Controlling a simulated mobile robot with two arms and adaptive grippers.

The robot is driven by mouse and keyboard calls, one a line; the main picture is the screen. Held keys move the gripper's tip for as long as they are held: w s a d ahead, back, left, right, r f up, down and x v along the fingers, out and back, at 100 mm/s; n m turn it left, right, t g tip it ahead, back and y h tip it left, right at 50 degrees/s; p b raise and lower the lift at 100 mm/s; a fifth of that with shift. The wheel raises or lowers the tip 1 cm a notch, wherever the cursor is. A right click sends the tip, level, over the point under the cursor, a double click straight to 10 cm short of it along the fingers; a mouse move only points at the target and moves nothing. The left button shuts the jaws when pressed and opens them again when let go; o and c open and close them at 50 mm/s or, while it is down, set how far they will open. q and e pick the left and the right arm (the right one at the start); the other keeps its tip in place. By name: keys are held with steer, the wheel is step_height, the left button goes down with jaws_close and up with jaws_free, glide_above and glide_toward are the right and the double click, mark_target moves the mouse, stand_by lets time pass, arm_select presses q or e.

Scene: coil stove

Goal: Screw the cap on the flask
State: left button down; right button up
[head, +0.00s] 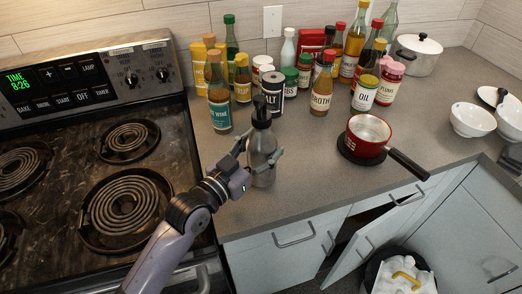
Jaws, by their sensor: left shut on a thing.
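A grey metal flask (263,148) stands upright on the counter near its front edge, right of the stove. A black cap (261,110) is on top of the flask; I cannot tell how tightly it sits. My left gripper (262,164) comes in from the lower left and is shut on the flask's body, below the cap, with a finger on each side. My right gripper is not in view.
Several bottles and jars, including a salt container (272,93), crowd behind the flask. A red saucepan (367,135) sits to the right, its handle pointing right. A coil stove (128,203) is at left. A cabinet door (360,243) hangs open below.

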arm_select(q)
steer(key=shift+f, duration=0.5)
steer(key=shift+f, duration=0.1)
steer(key=c, duration=1)
jaws_free()
steer(key=shift+f, duration=0.2)
steer(key=o, duration=0.4)
steer(key=shift+o, duration=0.2)
steer(key=shift+r, duration=0.1)
steer(key=shift+s+a, duration=0.1)
steer(key=b+v, duration=0.2)
steer(key=v, duration=0.9)
steer(key=shift+s+a, duration=0.25)
steer(key=shift+s, duration=0.05)
